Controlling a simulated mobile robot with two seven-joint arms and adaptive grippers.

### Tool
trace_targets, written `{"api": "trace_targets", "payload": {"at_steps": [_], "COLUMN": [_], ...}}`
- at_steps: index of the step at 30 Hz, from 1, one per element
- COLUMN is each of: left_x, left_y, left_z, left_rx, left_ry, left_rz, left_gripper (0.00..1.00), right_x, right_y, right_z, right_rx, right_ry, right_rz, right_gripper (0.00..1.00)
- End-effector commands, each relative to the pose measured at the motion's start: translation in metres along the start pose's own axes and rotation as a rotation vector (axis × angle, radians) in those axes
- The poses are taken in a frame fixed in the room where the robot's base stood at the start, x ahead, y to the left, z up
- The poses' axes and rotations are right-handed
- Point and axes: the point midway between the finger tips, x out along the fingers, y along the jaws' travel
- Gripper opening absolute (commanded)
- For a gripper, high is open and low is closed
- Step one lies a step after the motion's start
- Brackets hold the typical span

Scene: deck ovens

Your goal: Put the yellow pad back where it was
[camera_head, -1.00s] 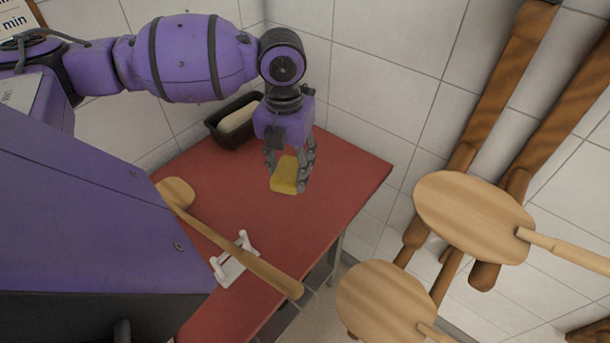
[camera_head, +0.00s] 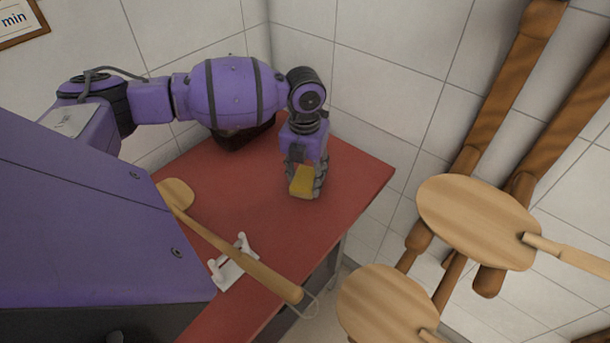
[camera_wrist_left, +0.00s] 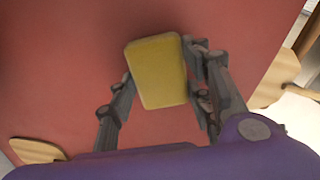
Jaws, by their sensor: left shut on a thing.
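The yellow pad (camera_head: 303,181) is between the fingers of my left gripper (camera_head: 305,178), over the right part of the red table (camera_head: 345,190). In the left wrist view the pad (camera_wrist_left: 157,71) is tilted a little, with the fingers of my left gripper (camera_wrist_left: 168,95) on its two sides. The gripper is shut on it. Whether the pad touches the table top or hangs just above it, I cannot tell. My right gripper is not in view.
A dark tray (camera_head: 240,139) stands at the back of the table, mostly hidden by my left arm. A wooden paddle (camera_head: 240,247) lies across a white holder (camera_head: 232,264) near the front. Round wooden peels (camera_head: 478,221) are at the right. Tiled walls close the back.

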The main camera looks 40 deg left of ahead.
Motion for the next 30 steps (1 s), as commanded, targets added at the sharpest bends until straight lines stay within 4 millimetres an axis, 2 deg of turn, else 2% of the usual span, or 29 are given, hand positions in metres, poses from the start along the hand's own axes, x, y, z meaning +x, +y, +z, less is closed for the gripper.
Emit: {"api": "trace_targets", "payload": {"at_steps": [1, 2, 6, 17, 20, 30], "left_x": [0.002, 0.002, 0.002, -0.003, -0.015, -0.085], "left_y": [0.001, 0.001, 0.000, 0.000, -0.001, 0.000], "left_z": [-0.002, -0.002, -0.002, -0.001, 0.000, 0.000], "left_rx": [0.000, 0.000, 0.000, 0.000, 0.000, -0.001], "left_ry": [0.004, 0.005, 0.005, 0.002, 0.001, 0.001], "left_rz": [0.002, 0.002, 0.002, 0.001, -0.001, 0.000], "left_gripper": [0.25, 0.49, 0.65, 0.65, 0.65, 0.65], "right_x": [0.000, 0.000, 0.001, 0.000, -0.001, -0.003], "right_y": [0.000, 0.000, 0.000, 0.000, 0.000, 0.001], "right_z": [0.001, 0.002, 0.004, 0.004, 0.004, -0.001], "right_rx": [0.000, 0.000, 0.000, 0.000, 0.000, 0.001], "right_ry": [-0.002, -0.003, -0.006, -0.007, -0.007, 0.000], "right_rz": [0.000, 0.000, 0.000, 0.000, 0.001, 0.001], "right_gripper": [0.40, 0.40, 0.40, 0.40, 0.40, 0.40]}}
